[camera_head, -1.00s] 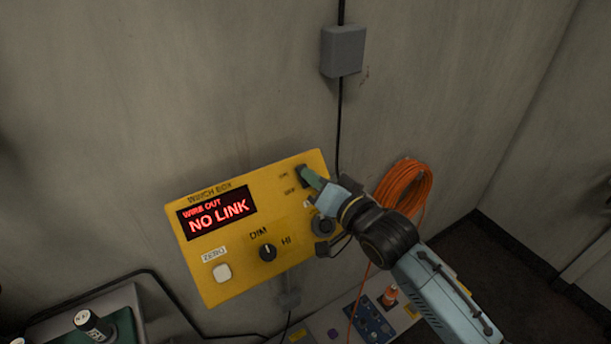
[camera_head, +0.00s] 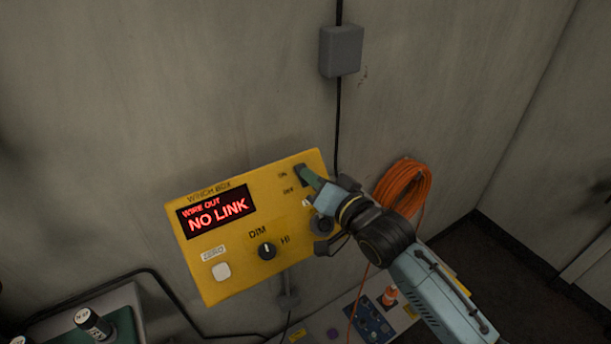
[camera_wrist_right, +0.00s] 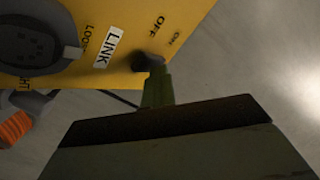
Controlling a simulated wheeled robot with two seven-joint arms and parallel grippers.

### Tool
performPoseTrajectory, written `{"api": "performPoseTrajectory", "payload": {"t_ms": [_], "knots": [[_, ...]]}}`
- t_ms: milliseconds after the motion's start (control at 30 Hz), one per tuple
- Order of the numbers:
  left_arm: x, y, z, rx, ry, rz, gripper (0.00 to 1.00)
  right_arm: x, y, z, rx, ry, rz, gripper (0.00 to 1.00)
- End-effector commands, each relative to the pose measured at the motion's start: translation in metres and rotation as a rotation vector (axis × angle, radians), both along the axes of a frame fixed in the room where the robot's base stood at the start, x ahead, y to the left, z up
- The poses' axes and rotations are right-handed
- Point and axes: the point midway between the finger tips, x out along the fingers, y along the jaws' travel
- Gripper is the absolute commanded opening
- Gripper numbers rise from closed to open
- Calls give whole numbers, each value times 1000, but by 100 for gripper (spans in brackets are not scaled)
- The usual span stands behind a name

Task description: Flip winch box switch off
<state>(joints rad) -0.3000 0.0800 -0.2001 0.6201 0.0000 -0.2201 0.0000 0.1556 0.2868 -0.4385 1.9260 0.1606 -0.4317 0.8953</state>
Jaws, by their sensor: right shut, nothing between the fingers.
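The yellow winch box (camera_head: 225,270) is on the wall, its red display (camera_head: 217,211) reading "WIRE OUT NO LINK". Its dark switch (camera_head: 299,171) is at the top right, beside the ON and OFF labels. My right gripper (camera_head: 309,178) is shut and empty, its green fingertips at the switch. In the right wrist view the fingers (camera_wrist_right: 157,88) reach the dark switch (camera_wrist_right: 146,62) near the OFF label and partly cover it. I cannot tell whether they touch it or which way it is set. My left gripper is not in view.
A dim knob (camera_head: 267,251) and a white ZERO button (camera_head: 221,272) are on the box face. A round connector (camera_head: 320,226) sits below the switch, close to my wrist. An orange cable coil (camera_head: 404,188) hangs to the right. A grey box (camera_head: 341,51) is above.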

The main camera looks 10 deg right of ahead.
Motion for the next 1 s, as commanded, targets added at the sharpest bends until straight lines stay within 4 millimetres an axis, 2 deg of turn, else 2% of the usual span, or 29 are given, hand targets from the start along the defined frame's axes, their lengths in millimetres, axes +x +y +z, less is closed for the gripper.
{"api": "performPoseTrajectory", "payload": {"t_ms": [33, 167, 733, 1000], "knots": [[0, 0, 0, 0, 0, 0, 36, 1, 1, -6, -3, 13, 0, 0], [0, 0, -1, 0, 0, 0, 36, 1, 1, -8, -4, 17, 0, 0], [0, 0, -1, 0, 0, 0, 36, 0, 3, -11, -5, 22, 2, 0], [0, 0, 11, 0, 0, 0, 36, -4, 2, -5, -5, 26, 3, 0]]}}
